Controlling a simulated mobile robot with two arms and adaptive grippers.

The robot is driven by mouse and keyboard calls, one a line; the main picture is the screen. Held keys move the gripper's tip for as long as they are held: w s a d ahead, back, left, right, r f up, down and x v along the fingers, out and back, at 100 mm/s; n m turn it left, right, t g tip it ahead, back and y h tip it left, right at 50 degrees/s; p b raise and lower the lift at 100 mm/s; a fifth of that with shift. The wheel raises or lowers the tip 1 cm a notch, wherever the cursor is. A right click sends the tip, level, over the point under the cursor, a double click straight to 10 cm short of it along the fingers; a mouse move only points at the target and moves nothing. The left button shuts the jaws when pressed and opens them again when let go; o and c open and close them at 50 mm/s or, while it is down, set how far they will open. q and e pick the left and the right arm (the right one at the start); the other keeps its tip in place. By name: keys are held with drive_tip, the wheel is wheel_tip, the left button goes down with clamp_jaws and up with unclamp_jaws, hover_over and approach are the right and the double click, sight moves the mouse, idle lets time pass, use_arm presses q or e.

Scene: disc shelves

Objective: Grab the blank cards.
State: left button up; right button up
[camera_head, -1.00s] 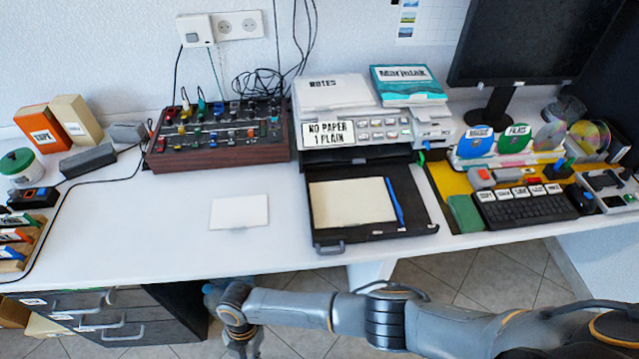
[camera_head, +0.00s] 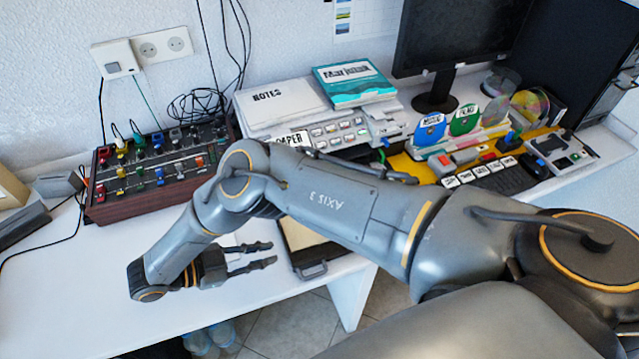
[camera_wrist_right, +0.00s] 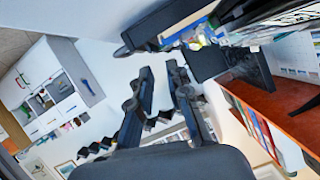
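My right gripper (camera_head: 262,255) is over the front part of the white desk, its two dark fingers apart and pointing right, with nothing between them. The wrist view also shows its fingers (camera_wrist_right: 160,75) spread and empty. No blank card can be made out now; my right arm covers the part of the desk where a small white card lay earlier. A beige pad (camera_head: 300,235) in the black pull-out tray (camera_head: 318,270) shows only partly below my arm, to the right of the fingertips. My left gripper is not in view.
The mixer box (camera_head: 165,170) stands at the back left. The printer (camera_head: 330,130), with a notes stack and teal book on top, is behind my arm. Disc holders, a keyboard and a monitor (camera_head: 455,35) are at the right. The front left desk is clear.

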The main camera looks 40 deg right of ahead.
sight(315, 249)
drive_tip(key=p+x, duration=0.1)
drive_tip(key=x, duration=0.2)
drive_tip(key=shift+d+r+p, duration=0.1)
drive_tip(key=shift+r+p, duration=0.05)
drive_tip(key=shift+p, duration=0.2)
drive_tip(key=x, duration=0.4)
drive_tip(key=shift+d, duration=0.1)
drive_tip(key=shift+x, duration=3.1)
clamp_jaws()
